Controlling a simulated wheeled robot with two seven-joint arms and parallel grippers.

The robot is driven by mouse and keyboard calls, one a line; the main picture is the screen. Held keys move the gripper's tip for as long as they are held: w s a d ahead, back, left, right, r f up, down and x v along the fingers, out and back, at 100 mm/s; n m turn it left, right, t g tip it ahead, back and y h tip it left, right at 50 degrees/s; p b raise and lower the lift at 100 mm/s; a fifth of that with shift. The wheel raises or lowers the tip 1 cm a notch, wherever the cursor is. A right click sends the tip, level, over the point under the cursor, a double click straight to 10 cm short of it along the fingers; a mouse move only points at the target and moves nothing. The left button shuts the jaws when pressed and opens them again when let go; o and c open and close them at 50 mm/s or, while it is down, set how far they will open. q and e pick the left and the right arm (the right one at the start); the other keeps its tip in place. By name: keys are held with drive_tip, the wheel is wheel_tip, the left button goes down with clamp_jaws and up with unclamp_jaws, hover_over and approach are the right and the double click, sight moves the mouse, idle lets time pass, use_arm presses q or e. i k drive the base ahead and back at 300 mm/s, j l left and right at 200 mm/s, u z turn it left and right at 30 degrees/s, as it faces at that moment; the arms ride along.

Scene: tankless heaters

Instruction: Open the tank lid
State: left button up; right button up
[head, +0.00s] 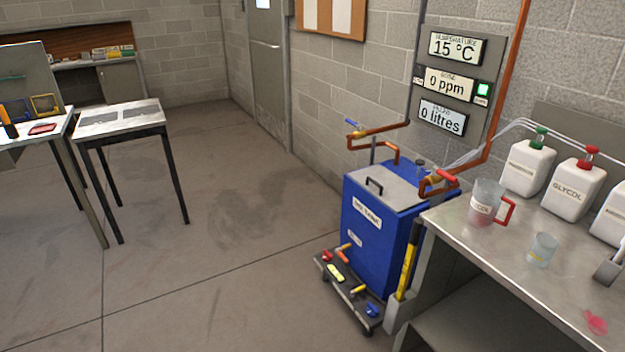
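A blue tank (372,241) stands on a low wheeled base against the wall, right of the middle of the head view. Its grey lid (392,187) lies flat on top and looks closed. A dark handle (374,186) stands up near the lid's front left edge. Copper pipes with a blue-handled valve (354,126) and a red-handled valve (446,177) run beside and above the tank. The red-handled one is close to the lid's right side. Neither of my grippers shows in the head view.
A metal bench (500,249) adjoins the tank's right side, bearing a jug (484,203), a beaker (542,249) and white canisters (527,167). A display panel (452,85) hangs above. A small table (120,119) stands left.

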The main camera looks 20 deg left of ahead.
sight(393, 191)
drive_tip(key=u, duration=0.25)
drive_tip(key=i+u, duration=0.35)
drive_tip(key=i, duration=0.15)
drive_tip(key=i+u, duration=0.3)
drive_tip(key=i, duration=0.2)
